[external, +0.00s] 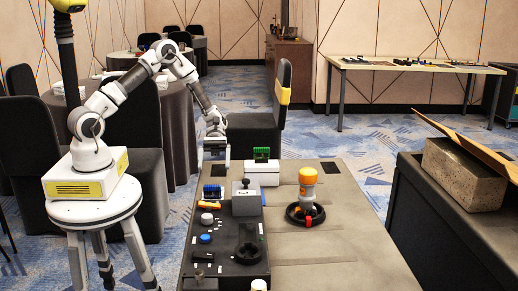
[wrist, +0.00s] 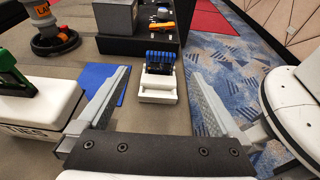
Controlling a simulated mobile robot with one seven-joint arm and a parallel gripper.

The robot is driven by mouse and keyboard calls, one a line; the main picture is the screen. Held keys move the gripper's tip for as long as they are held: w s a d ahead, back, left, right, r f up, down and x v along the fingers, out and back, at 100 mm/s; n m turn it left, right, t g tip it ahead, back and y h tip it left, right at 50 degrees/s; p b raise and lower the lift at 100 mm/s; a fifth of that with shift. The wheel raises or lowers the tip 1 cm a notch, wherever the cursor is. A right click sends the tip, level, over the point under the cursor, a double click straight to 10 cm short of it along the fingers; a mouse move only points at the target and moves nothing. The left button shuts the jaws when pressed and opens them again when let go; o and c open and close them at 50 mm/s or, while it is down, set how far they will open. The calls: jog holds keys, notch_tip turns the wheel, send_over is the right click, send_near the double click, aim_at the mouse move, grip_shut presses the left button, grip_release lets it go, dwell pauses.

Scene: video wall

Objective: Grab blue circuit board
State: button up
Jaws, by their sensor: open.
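The blue circuit board (wrist: 160,59) stands upright in a white holder (wrist: 157,85) in the wrist view, ahead of my gripper and between the lines of its fingers. In the external view the blue board (external: 212,191) is at the left edge of the table, below and nearer the camera than my gripper (external: 216,158). My gripper (wrist: 160,78) is open, fingers spread wide, with nothing held between them. The gripper and board appear apart.
A green board (external: 262,154) stands on a white box (external: 262,173) right of my gripper. A grey joystick box (external: 246,198) and black control panel (external: 228,240) are close to the blue board. The table's right side is mostly clear.

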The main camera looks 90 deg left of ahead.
aim_at(212, 186)
jog(key=b+x, duration=0.1)
jog(key=x, duration=0.5)
jog(key=shift+d, duration=0.1)
jog(key=x, duration=0.1)
jog(key=b+x, duration=0.1)
jog(key=x, duration=0.3)
jog(key=shift+s+f, duration=0.1)
jog(key=shift+f, duration=0.2)
jog(key=c, duration=1.3)
jog(key=shift+r, duration=0.1)
jog(key=shift+c, duration=0.2)
